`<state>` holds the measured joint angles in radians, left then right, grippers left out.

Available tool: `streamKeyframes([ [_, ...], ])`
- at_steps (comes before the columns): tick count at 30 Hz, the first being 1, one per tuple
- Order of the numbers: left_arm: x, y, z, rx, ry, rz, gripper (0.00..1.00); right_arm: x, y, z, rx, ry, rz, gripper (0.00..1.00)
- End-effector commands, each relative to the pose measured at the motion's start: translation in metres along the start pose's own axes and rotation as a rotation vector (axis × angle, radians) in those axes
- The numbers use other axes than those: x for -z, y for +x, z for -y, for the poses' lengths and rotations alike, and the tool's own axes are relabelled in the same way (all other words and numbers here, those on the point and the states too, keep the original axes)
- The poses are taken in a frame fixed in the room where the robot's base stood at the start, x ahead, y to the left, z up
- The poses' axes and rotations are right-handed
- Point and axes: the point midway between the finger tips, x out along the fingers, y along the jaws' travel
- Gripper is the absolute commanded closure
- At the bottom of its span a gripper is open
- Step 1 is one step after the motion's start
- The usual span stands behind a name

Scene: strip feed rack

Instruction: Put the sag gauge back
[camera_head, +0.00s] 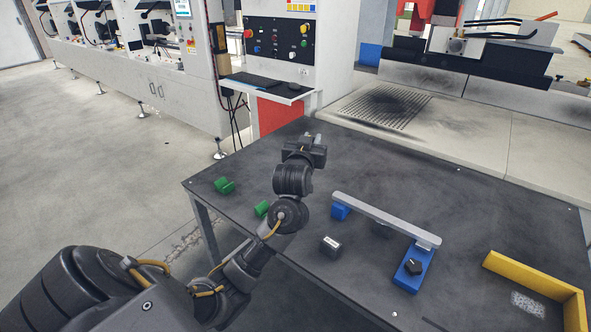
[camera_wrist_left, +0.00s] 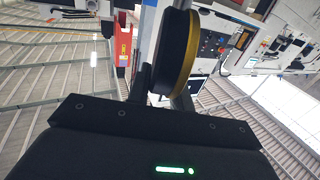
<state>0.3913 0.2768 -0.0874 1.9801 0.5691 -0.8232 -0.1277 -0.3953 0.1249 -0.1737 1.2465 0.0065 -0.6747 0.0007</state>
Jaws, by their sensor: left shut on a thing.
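My left gripper (camera_head: 314,146) is above the far part of the dark table, pointing away from me. In the left wrist view its fingers (camera_wrist_left: 163,88) are shut on a round dark disc with a yellow-gold rim, which I take to be the sag gauge (camera_wrist_left: 172,50). In the head view the gripper mostly hides it. My right gripper is not in view.
A grey bar (camera_head: 385,218) spans blue supports (camera_head: 412,272); a black knob (camera_head: 414,266) is on the near one. A small grey block (camera_head: 331,245) lies left of it. A yellow angled rail (camera_head: 530,274) stands at the right. The table (camera_head: 450,190) is clear behind the bar.

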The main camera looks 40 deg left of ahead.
Motion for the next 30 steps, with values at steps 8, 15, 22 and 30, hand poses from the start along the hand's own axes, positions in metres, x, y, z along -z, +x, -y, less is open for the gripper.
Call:
streamKeyframes([
  [8, -0.042, 0.051, 0.046, 0.001, 0.004, 0.005, 1.0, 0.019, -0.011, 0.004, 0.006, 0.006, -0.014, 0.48],
  [15, -0.073, 0.071, 0.064, 0.0, 0.001, 0.001, 1.0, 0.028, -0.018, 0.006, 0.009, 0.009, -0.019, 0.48],
  [22, -0.078, 0.074, 0.067, -0.001, -0.001, -0.002, 1.0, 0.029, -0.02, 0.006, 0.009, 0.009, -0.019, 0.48],
  [30, -0.106, 0.078, 0.07, -0.002, 0.002, 0.002, 1.0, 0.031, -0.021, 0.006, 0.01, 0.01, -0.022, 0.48],
])
